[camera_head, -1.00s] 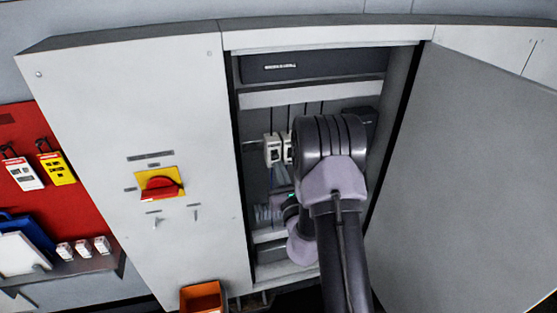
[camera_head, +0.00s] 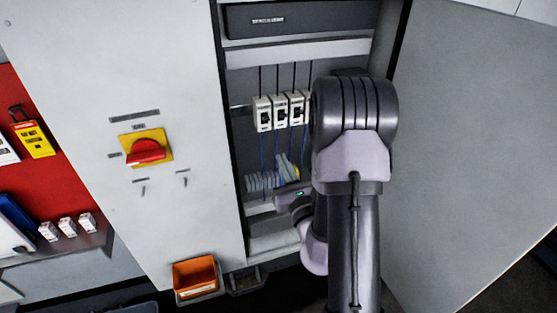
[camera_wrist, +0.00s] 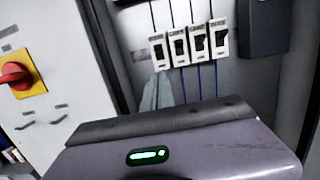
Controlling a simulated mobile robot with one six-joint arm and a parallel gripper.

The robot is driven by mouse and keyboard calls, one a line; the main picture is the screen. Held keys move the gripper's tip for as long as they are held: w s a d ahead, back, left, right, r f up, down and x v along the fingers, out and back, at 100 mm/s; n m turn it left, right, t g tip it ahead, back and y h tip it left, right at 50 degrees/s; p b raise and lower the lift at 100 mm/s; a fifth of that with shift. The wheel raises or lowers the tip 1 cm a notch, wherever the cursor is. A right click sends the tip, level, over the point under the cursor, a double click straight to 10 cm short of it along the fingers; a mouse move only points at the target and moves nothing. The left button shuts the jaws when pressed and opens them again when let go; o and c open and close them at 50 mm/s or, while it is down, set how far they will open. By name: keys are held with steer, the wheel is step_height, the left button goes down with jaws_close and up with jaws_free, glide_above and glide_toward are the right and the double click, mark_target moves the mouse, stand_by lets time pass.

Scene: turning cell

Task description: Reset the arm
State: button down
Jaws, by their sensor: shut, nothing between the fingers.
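My gripper (camera_head: 285,163) is inside the open cabinet, low in front of the blue wires and below the breakers. Its body with a green light shows behind my arm. In the wrist view my gripper (camera_wrist: 157,90) shows as pale grey fingers, closed together with nothing visible between them. A row of white breakers (camera_head: 281,110) with dark toggles hangs above it; they also show in the wrist view (camera_wrist: 180,47). The fingers appear apart from the breakers. My arm hides the right part of the row in the head view.
The cabinet door (camera_head: 460,130) stands open on the right. A red rotary switch (camera_head: 146,151) on a yellow plate is on the left panel. An orange bin (camera_head: 195,277) is below it. Terminal blocks (camera_head: 262,182) sit low in the cabinet. A yellow padlock-like tag (camera_head: 34,138) hangs at the left.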

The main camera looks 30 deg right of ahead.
steer(key=shift+d, duration=0.2)
steer(key=shift+a, duration=0.1)
